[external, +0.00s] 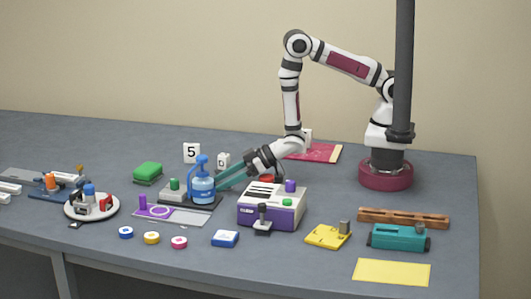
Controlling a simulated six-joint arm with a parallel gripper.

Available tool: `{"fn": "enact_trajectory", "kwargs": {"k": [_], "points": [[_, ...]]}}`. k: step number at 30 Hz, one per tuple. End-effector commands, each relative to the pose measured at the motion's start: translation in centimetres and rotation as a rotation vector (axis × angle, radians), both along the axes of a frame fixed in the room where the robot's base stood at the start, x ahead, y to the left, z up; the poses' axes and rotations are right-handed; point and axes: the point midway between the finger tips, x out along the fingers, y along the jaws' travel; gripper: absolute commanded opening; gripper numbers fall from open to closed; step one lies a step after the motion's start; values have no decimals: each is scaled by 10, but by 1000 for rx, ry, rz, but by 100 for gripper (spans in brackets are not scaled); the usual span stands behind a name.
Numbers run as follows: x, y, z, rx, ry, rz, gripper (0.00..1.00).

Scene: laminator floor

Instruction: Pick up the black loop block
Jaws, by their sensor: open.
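On the round white plate (91,214) at the left stand several small pieces. A dark piece (81,208) there may be the black loop block, but it is too small to be sure of its shape. A red piece (106,202) and a blue-topped piece (89,192) stand close by it. My gripper (219,181) has teal fingers, which are open and reach down leftward just behind and right of the blue pump bottle (203,190). The fingertips are partly hidden by the bottle, and I see nothing held. The gripper is well right of the plate.
A white and purple machine (258,212) stands right of the bottle, with a dark-handled piece (263,215) before it. A green block (148,172) and a purple-marked plate (185,216) lie left. Several coloured discs line the front. A dark pole (404,70) rises at right.

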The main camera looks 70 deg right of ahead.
Motion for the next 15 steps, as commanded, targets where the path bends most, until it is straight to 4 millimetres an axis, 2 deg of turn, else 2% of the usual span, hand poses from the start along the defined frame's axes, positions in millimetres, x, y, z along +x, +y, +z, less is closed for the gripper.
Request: {"fn": "enact_trajectory", "kwargs": {"k": [7, 15], "points": [[4, 2, -2, -1, 0, 0, 74], [4, 1, -2, -1, 0, 0, 25]]}}
